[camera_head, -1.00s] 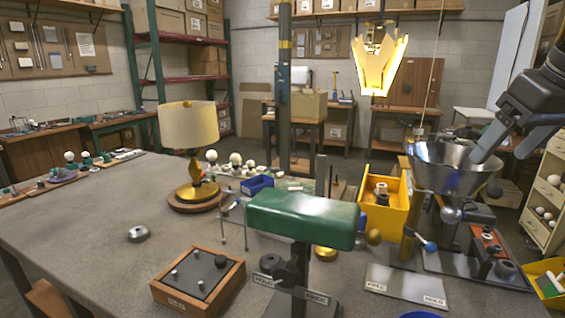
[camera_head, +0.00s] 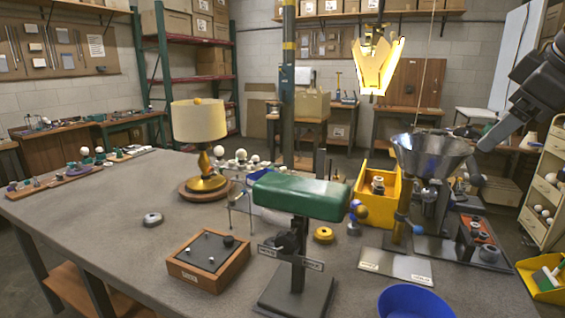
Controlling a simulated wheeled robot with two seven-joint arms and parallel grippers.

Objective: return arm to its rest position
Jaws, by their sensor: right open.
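My right arm comes in from the upper right, and its gripper (camera_head: 489,142) is open and empty just right of the metal funnel-shaped shade (camera_head: 432,158). I cannot tell whether the gripper touches the rim. The shade sits wide end up on a brass-coloured post with a blue collar. The lamp with a cream shade (camera_head: 199,121) and brass base (camera_head: 206,183) stands upright on a round wooden foot on the table. My left gripper is not in view.
A green padded stand (camera_head: 302,194) rises in the front middle. A wooden box with a dark top (camera_head: 208,258), a yellow bin (camera_head: 386,203), a blue bowl (camera_head: 416,300) and a grey plate (camera_head: 396,265) are around it. A yellow pendant shade (camera_head: 381,65) hangs above. The left tabletop is mostly clear.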

